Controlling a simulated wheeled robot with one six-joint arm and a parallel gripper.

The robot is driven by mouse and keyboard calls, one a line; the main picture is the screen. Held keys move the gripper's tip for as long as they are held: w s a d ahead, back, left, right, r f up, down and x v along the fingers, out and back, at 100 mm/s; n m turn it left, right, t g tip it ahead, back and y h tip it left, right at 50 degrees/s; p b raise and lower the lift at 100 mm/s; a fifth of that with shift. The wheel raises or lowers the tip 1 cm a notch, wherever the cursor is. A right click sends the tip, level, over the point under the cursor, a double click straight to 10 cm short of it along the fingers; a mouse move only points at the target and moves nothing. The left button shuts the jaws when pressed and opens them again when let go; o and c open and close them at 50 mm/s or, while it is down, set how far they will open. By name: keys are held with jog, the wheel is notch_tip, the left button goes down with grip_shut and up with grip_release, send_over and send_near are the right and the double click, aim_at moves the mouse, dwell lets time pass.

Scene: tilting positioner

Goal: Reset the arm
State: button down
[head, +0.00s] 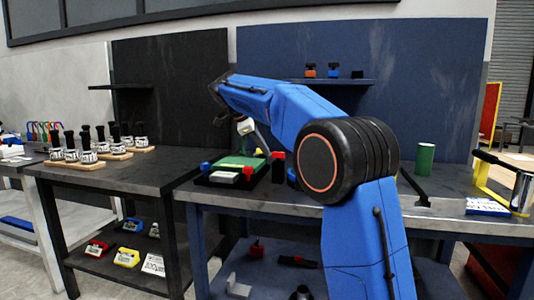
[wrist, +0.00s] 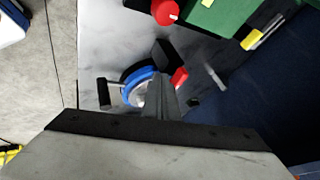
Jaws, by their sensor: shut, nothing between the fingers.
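My gripper (wrist: 157,80) is shut and empty in the wrist view, its narrow grey fingers together. In the head view my blue arm reaches left over the bench, and only a small part of the gripper shows near its far end. The positioner, a green plate (head: 238,162) in a dark frame, sits on the bench below the arm's end. The green plate (wrist: 220,14) also shows at the top of the wrist view. A blue-rimmed round part (wrist: 132,88) lies behind the fingertips and is partly hidden. I cannot tell whether they touch it.
A dark bench (head: 107,174) at left holds several black-handled tools on wooden bases. A green cylinder (head: 425,158) and a yellow-framed stand (head: 489,178) are at right. A shelf (head: 333,81) with small parts hangs on the blue back panel. The lower shelves hold loose items.

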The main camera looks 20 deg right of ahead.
jog(key=v, duration=0.6)
jog(key=s+d+f+n+y, duration=0.1)
jog(key=s+f+n, duration=0.25)
jog(key=s, duration=0.45)
jog(key=s+d+f+n+y, duration=0.25)
jog(key=s+n, duration=0.25)
jog(key=s, duration=0.4)
jog(key=s+f+n, duration=0.4)
jog(key=s, duration=0.4)
jog(key=s+a+f+n+t+y, duration=0.1)
jog(key=s+f+n, duration=0.9)
jog(key=s+f, duration=1.3)
jog(key=shift+s+a+t+y, duration=0.3)
jog(key=shift+t+y, duration=0.2)
jog(key=shift+y, duration=0.65)
